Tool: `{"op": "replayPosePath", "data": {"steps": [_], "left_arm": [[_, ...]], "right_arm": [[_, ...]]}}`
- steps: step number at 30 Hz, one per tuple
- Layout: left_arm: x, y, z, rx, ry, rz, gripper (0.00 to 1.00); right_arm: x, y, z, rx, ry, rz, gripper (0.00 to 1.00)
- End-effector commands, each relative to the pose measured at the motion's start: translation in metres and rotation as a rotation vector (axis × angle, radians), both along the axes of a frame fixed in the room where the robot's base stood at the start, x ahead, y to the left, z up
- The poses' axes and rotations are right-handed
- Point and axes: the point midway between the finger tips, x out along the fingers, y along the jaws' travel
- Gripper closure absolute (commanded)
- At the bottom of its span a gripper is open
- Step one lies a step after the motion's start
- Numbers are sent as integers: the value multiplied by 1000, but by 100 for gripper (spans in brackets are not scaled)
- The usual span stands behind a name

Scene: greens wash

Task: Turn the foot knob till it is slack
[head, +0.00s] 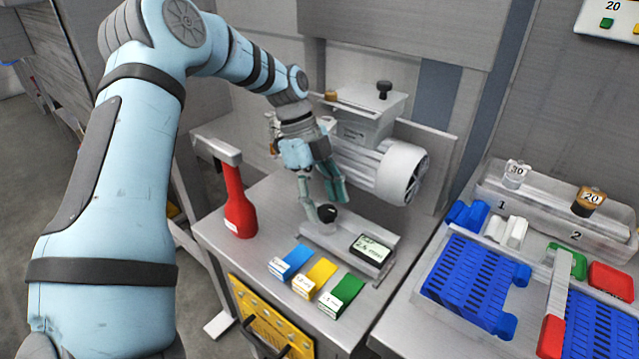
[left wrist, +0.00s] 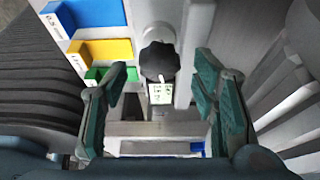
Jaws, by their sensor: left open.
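The black lobed foot knob (head: 327,213) sits on a grey plate at the foot of the white machine (head: 356,129). In the left wrist view the knob (left wrist: 159,62) lies between the two teal fingers, with clear gaps on both sides and a light pointer mark on it. My left gripper (head: 322,194) is open and empty, fingers pointing down just above and around the knob, apparently not touching it. A display (head: 371,248) stands beside the knob on the same plate; its text is small. My right gripper is out of view.
Blue (head: 292,261), yellow (head: 315,277) and green (head: 341,295) blocks lie in front of the plate. A red-bodied tool (head: 238,206) stands at left. Another black knob (head: 384,88) tops the machine.

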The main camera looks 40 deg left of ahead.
Motion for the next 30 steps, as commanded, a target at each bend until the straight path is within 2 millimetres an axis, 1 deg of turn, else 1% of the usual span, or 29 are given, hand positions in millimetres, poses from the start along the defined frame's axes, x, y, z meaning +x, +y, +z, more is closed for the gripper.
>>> {"op": "replayPosePath", "data": {"steps": [9,12,15,17,30], "left_arm": [[1,32,76,2,-6,2,47],[0,39,93,1,-3,1,47],[0,42,101,0,-2,1,47],[0,43,103,0,-1,0,47],[-1,44,102,-1,-1,3,47]], "right_arm": [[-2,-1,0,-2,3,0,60],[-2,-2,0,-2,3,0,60],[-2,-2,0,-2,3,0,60],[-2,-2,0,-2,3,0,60],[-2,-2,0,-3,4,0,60]]}}
